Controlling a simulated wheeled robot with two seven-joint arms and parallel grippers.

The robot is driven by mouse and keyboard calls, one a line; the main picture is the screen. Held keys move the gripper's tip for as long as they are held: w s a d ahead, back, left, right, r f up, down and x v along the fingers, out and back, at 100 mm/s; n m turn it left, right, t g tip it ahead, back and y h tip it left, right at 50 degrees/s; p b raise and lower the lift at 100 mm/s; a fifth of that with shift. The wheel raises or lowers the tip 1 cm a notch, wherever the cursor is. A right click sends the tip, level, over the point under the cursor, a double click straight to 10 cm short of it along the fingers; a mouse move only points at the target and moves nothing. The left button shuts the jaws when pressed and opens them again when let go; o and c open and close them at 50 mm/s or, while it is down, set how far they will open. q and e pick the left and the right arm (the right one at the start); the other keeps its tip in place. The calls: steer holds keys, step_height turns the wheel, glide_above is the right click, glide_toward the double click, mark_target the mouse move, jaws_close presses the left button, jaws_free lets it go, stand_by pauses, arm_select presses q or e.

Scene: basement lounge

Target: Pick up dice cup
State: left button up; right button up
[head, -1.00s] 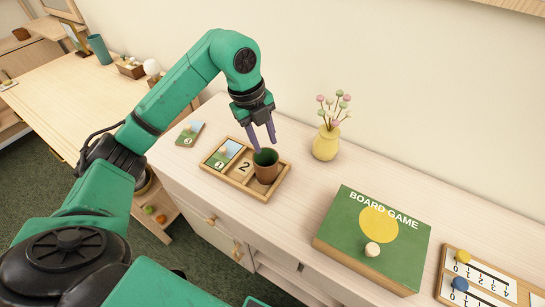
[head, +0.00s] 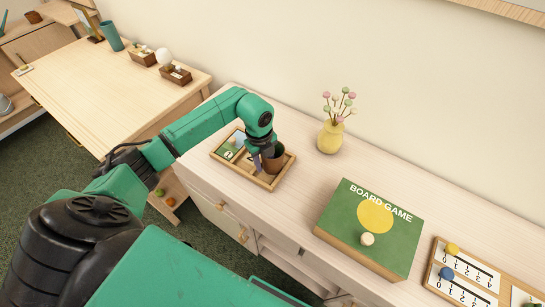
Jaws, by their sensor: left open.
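The dice cup (head: 276,163), brown outside with a dark green inside, stands upright in the right part of a wooden tray (head: 267,186) on the pale sideboard. My left gripper (head: 262,160) is down at the cup with its jaws open. One purple-grey finger shows close against the cup's left side. The other finger is hidden, so I cannot tell whether the jaws straddle the wall or the whole cup. The arm's wrist covers part of the tray and the cup's rim. My right gripper is not in view.
A green board game box (head: 372,228) with a pale knob lies to the right on the sideboard. A yellow vase (head: 330,137) with flowers stands behind the tray. A number board (head: 462,276) lies farther right. A wooden desk (head: 110,85) stands at left.

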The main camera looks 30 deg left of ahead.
arm_select(q)
jaws_close()
stand_by(1.4)
